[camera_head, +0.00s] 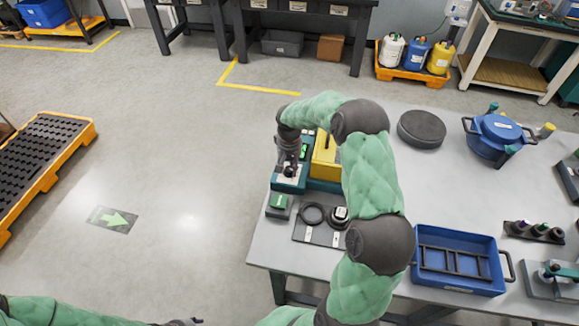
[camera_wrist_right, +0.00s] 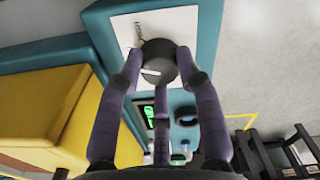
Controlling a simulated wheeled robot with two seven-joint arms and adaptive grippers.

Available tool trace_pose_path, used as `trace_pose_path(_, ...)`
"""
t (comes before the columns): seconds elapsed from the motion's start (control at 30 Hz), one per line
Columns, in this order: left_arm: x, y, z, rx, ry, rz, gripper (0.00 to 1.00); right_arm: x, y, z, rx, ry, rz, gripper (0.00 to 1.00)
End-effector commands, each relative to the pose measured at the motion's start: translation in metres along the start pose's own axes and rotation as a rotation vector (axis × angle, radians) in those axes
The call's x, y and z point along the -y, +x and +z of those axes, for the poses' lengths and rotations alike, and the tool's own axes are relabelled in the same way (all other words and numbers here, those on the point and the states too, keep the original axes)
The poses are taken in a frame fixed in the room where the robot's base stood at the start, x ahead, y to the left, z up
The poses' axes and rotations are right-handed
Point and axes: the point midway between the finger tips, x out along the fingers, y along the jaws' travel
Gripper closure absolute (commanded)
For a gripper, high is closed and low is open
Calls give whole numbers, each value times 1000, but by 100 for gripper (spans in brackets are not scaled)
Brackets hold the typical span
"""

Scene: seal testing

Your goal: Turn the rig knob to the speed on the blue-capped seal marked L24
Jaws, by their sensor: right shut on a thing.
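The rig (camera_head: 322,184) is a teal and yellow unit at the table's left edge, with a lit green display (camera_head: 304,151) that also shows in the wrist view (camera_wrist_right: 150,117). Its dark round knob (camera_wrist_right: 158,62) has a white pointer line and sits on a white panel (camera_wrist_right: 180,25). My right gripper (camera_head: 290,172) is shut on the knob; its fingers close around it in the wrist view (camera_wrist_right: 160,70). My left gripper (camera_head: 185,322) barely shows at the bottom edge. I cannot make out a blue-capped seal marked L24; the markings are too small.
A dark mat (camera_head: 300,234) with black ring parts lies in front of the rig, beside a small green-topped box (camera_head: 278,205). A blue tray (camera_head: 455,287), a blue pot (camera_head: 493,137) and a black disc (camera_head: 421,129) stand to the right.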

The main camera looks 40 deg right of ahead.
Motion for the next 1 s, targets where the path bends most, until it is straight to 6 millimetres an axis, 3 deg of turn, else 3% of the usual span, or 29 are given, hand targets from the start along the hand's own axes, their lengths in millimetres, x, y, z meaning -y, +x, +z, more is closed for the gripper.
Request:
trace_pose_path(0.27,0,0,0,0,0,0,60,0,1,0,2,-1,0,97)
trace_pose_path(0.3,0,0,0,0,0,0,60,0,1,1,2,-1,0,53)
trace_pose_path(0.37,0,0,0,0,0,0,60,0,1,0,2,-1,0,40)
trace_pose_path(0.77,0,0,0,0,0,0,60,0,-4,0,-1,-1,0,40)
trace_pose_path(1.0,0,0,0,0,0,0,60,0,-40,-1,-4,-2,1,40)
